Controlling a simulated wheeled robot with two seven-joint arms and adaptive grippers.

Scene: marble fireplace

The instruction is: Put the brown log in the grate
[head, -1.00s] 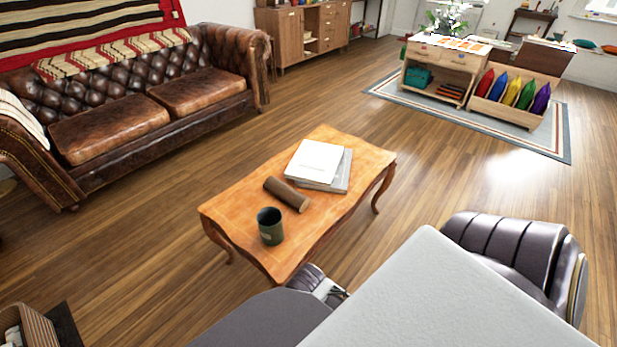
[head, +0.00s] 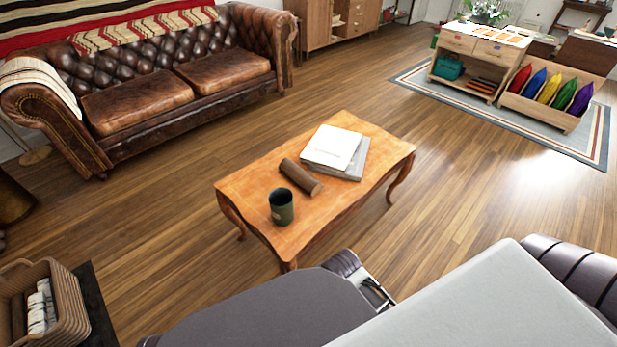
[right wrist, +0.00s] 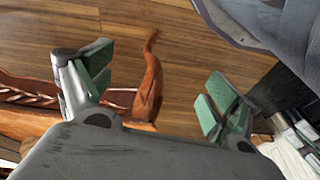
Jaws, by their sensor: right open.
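The brown log (head: 301,177) lies on its side on the orange wooden table (head: 250,190), between a dark green mug (head: 281,207) and a stack of books. Nothing holds it. My right gripper (right wrist: 155,95) is open and empty in the right wrist view, its green-padded fingers wide apart. A curved table leg (right wrist: 148,92) shows beyond and between the fingers, with the table's carved edge at the left. The log is not visible in that view. I see no gripper clearly in the head view; grey arm links cover the bottom. The grate is not in view.
A wicker basket (head: 70,305) with pale rolls stands at lower left on a dark slab (head: 98,300). A leather sofa (head: 135,100) stands behind the table. Books (head: 333,148) lie on the table. Wooden floor is clear around it.

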